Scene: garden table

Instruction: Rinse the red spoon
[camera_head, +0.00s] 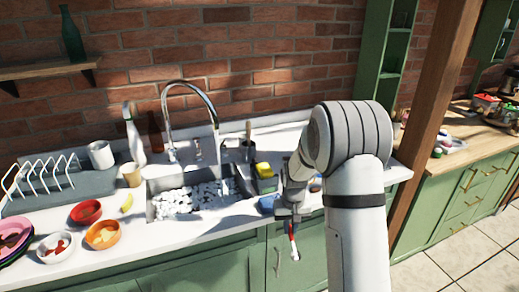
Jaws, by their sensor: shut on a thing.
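My gripper (290,214) is over the front edge of the counter, to the right of the sink. It is shut on the red spoon (293,241), which hangs down in front of the green cabinet. The spoon's shaft looks red and its lower end pale; its upper end is hidden in the jaws. The sink (150,211) is filled with white foam or bubbles. A curved metal faucet (189,84) arches over its back edge. I cannot see whether water is running.
Bowls (102,235) stand on the counter (180,232) left of the sink. A dish rack (40,178), a white bottle (134,140) and a beige cup (131,175) are behind them. A yellow sponge (264,170) lies right of the sink. A wooden post (430,100) stands farther right.

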